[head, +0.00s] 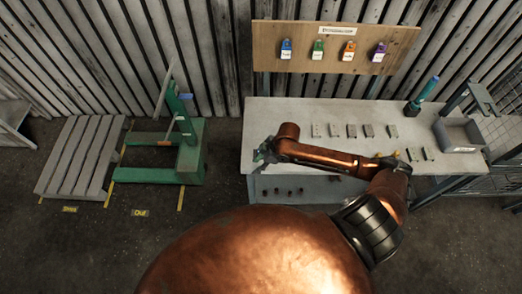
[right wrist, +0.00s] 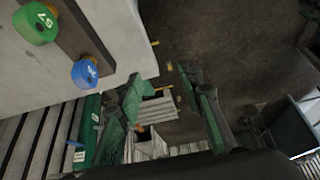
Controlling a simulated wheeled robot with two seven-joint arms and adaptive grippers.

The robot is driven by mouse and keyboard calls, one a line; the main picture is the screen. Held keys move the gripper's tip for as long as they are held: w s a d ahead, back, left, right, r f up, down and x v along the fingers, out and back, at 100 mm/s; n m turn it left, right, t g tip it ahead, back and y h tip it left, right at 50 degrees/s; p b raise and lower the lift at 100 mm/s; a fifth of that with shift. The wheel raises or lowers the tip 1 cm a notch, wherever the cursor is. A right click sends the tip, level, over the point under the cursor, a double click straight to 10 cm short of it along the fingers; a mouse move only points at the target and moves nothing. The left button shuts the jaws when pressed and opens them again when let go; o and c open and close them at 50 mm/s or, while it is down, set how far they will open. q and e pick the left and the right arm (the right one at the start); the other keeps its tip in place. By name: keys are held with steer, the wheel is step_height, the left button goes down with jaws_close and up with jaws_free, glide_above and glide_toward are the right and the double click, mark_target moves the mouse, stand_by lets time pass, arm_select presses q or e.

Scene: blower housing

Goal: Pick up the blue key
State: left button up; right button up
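A round blue key head (right wrist: 85,72) with a white mark shows in the right wrist view. It sits on a dark strip on the pale bench top, beside a green key head (right wrist: 36,23). In the head view I cannot make out either; my copper arm covers part of the bench. My right gripper (head: 262,152) is at the bench's left end in the head view. In the right wrist view its green fingers (right wrist: 162,82) are apart with nothing between them, to the right of the blue key and not touching it. My left gripper is not in view.
A grey bench (head: 270,112) carries several small grey blocks (head: 351,131), a grey tray (head: 462,146) and a blue-green upright tool (head: 424,92). A wooden board (head: 270,36) behind holds coloured tags, one blue (head: 286,48).

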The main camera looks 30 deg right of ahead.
steer(key=w+d, duration=0.1)
steer(key=d, duration=0.1)
steer(key=w+d+r, duration=0.1)
steer(key=w+d, duration=0.1)
steer(key=d, duration=0.1)
steer(key=w+d+r, duration=0.1)
steer(key=w+d, duration=0.1)
steer(key=shift+w+d+p, duration=0.15)
steer(key=shift+w+p, duration=0.1)
steer(key=shift+p, duration=0.05)
steer(key=x, duration=0.3)
steer(key=p+x, duration=0.1)
steer(key=x, duration=0.1)
steer(key=shift+w+d, duration=0.2)
steer(key=shift+w, duration=0.05)
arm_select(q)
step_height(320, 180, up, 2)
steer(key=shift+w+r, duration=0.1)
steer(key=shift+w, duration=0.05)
arm_select(e)
jaws_close()
